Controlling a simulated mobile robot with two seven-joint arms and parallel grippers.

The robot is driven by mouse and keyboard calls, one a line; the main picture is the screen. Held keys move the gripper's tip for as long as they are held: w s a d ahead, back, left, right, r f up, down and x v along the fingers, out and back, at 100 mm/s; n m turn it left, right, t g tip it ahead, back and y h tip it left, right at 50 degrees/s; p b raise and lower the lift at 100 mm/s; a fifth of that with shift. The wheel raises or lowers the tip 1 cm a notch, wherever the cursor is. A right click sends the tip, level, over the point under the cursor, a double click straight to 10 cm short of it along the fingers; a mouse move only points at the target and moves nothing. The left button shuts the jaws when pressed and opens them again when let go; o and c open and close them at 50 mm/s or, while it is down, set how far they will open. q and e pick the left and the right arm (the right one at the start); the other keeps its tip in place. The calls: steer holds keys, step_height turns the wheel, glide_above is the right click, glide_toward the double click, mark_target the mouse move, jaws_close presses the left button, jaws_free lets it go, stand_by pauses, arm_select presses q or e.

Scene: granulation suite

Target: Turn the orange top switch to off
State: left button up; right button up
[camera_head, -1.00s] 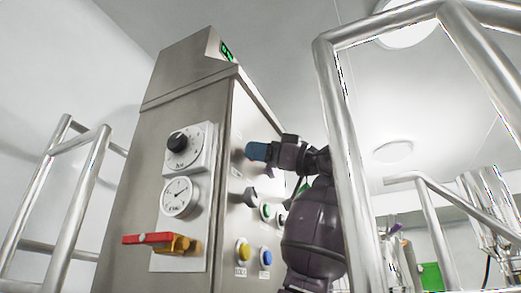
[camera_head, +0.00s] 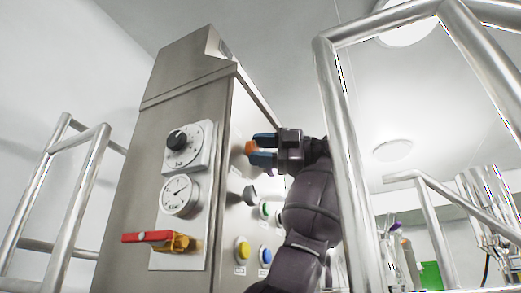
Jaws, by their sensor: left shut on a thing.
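The orange top switch (camera_head: 250,147) sits high on the right-hand face of the steel cabinet (camera_head: 150,140). My left gripper (camera_head: 257,149) is at the switch, with one blue finger above it and one below, and is shut on it. The fingers partly cover the switch, so its exact pointer direction cannot be read. A small display (camera_head: 225,49) on the cabinet's top is grey and unlit. My right gripper is not in view.
Below are a black switch (camera_head: 250,195), a yellow button (camera_head: 243,250) and a blue button (camera_head: 265,256). The front face has a black knob (camera_head: 177,140), a gauge (camera_head: 180,195) and a red-handled valve (camera_head: 147,236). Steel rails (camera_head: 341,150) stand close to my arm.

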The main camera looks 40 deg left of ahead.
arm_select(q)
steer(key=shift+n+t+h, duration=0.3)
steer(key=shift+n, duration=0.9)
steer(key=o, duration=0.9)
